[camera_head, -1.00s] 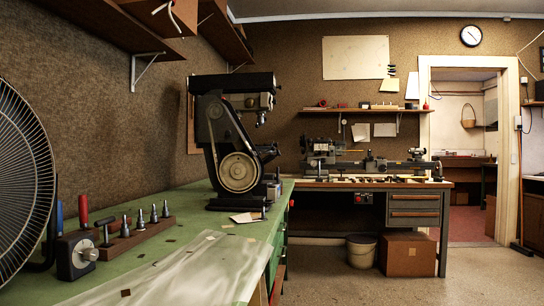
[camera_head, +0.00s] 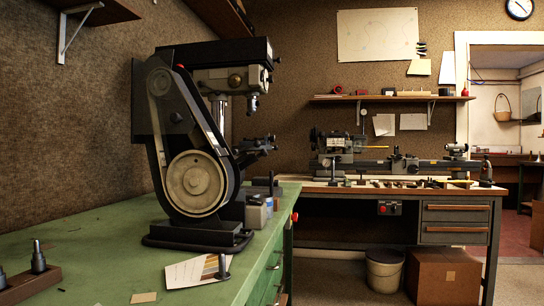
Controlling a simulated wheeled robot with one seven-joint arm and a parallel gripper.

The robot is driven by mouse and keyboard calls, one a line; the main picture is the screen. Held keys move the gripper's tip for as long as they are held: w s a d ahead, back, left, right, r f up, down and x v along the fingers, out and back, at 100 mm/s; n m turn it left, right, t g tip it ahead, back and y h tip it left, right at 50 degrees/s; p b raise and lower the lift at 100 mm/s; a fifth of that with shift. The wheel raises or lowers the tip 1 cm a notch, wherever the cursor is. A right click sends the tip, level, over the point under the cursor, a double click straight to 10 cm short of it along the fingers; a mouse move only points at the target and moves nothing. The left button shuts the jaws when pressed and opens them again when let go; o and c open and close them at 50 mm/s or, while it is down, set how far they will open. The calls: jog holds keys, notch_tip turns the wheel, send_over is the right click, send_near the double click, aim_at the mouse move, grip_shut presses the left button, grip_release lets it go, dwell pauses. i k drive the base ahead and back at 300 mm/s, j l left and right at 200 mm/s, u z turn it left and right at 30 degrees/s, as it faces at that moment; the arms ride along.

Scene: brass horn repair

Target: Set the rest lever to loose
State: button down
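A small lathe (camera_head: 372,166) stands on the far workbench against the back wall. Its headstock (camera_head: 333,143) is at the left, a dark carriage or rest (camera_head: 401,163) sits near the middle of the bed, and a tailstock (camera_head: 456,150) is at the right. The rest lever is too small to make out at this distance, so its setting cannot be told. My gripper is not in view.
A green bench (camera_head: 105,240) runs along the left wall. A black belt-driven machine (camera_head: 195,150) stands on it. The far workbench (camera_head: 455,192) has drawers; a bin (camera_head: 384,272) and a cardboard box (camera_head: 445,280) sit below. Floor shows at the right, by a doorway.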

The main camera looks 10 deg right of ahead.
aim_at(257, 144)
jog(key=i+l, duration=0.3)
jog(key=i, duration=0.15)
jog(key=i+l, duration=0.25)
jog(key=i, duration=0.25)
jog(key=u, duration=0.05)
